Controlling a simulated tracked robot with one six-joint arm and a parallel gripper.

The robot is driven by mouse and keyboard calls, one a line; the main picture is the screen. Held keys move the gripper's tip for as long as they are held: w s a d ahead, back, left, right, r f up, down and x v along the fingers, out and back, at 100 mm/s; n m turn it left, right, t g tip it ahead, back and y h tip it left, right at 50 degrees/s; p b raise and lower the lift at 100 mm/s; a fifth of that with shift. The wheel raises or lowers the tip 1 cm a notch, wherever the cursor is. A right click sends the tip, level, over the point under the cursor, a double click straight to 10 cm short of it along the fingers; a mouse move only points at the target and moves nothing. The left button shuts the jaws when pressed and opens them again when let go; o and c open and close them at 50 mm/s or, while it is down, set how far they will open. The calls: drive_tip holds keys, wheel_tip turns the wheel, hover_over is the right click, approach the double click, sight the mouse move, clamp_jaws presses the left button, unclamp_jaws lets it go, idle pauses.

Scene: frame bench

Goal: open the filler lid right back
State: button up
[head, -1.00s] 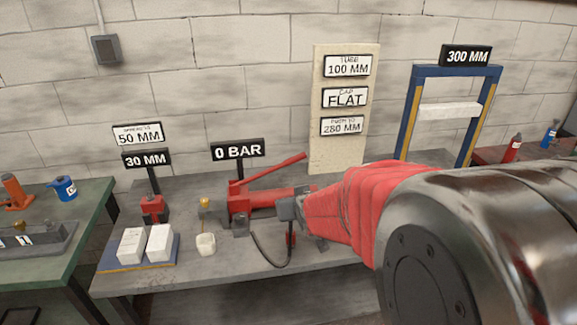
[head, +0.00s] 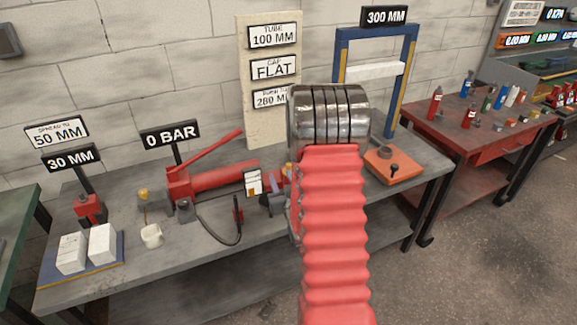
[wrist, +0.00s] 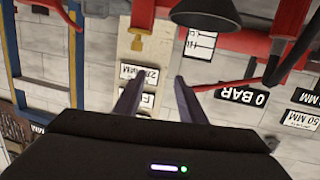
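The red pump (head: 222,176) lies on the grey bench with its long handle (head: 215,150) sloping up to the right. A white level gauge (head: 253,183) stands at its right end and also shows in the upside-down wrist view (wrist: 200,40). I cannot make out the filler lid for certain; my arm covers the pump's right end in the head view. My gripper (wrist: 157,88) has its two fingers apart with nothing between them. In the head view it is mostly hidden behind my arm. A dark round cone (wrist: 205,13) and a brass fitting (wrist: 137,43) show beyond the fingers.
A black hose (head: 222,238) loops on the bench in front of the pump. A white cup (head: 151,236) and white blocks (head: 88,248) stand to the left. A blue press frame (head: 389,95) and an orange block (head: 393,163) stand to the right.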

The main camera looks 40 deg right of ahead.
drive_tip(key=s+d+f+m+t+h, duration=0.1)
drive_tip(key=s+d+f, duration=0.2)
drive_tip(key=s+f, duration=0.1)
drive_tip(key=shift+d+h, duration=0.2)
drive_tip(key=shift+h, duration=0.1)
drive_tip(key=shift+w, duration=0.1)
drive_tip(key=x, duration=1.3)
drive_tip(key=shift+w+d, duration=0.2)
drive_tip(key=shift+w, duration=0.15)
drive_tip(key=shift+a, duration=0.1)
clamp_jaws()
